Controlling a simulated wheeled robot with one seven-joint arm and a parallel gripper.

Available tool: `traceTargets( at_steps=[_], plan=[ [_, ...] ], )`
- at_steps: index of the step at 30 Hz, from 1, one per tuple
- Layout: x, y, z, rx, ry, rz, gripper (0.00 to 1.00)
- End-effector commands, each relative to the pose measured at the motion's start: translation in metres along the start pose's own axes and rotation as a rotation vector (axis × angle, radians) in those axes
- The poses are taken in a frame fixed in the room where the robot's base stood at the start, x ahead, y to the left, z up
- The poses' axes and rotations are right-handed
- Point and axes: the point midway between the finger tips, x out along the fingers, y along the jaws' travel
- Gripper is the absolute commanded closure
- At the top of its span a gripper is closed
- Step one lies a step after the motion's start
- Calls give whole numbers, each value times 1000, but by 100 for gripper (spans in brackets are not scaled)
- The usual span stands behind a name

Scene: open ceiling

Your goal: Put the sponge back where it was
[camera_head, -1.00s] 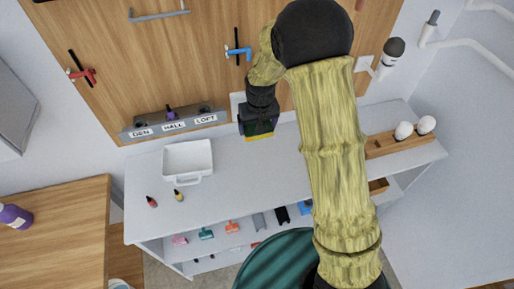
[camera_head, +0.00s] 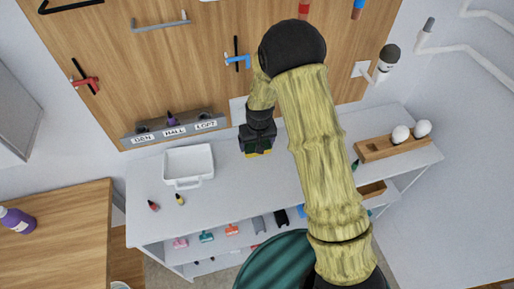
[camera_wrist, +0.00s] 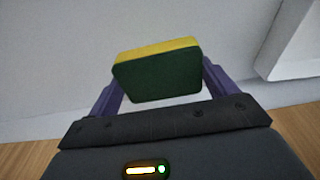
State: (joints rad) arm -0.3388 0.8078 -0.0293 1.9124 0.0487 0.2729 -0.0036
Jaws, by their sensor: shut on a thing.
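The sponge (camera_wrist: 157,75) is yellow on one side and dark green on the other. In the wrist view it sits between the two purple fingers of my gripper (camera_wrist: 158,82), which is shut on it. In the head view my gripper (camera_head: 257,152) is over the back middle of the white worktop (camera_head: 235,185), to the right of a white tray. The sponge shows there only as a small yellow and green patch (camera_head: 258,153) at the gripper's end. I cannot tell whether it touches the worktop.
The white tray (camera_head: 188,181) stands on the left of the worktop, with two small bottles (camera_head: 180,199) in front. A wooden rack (camera_head: 380,148) with white bulbs is at the right. A labelled rail (camera_head: 172,132) is at the back. The worktop's front middle is clear.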

Motion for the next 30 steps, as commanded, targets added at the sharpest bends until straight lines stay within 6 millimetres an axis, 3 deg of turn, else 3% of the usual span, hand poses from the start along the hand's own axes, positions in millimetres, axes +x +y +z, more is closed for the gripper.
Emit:
traceTargets(
  at_steps=[7, 19, 20, 22, 30],
  plan=[
    [29, 0, 5, 0, -4, 0, 37],
    [36, 0, 6, 0, -2, 0, 37],
    [35, 0, 6, 0, -1, 0, 11],
    [35, 0, 6, 0, -2, 0, 0],
    [33, 0, 5, 0, -2, 0, 0]
  ],
)
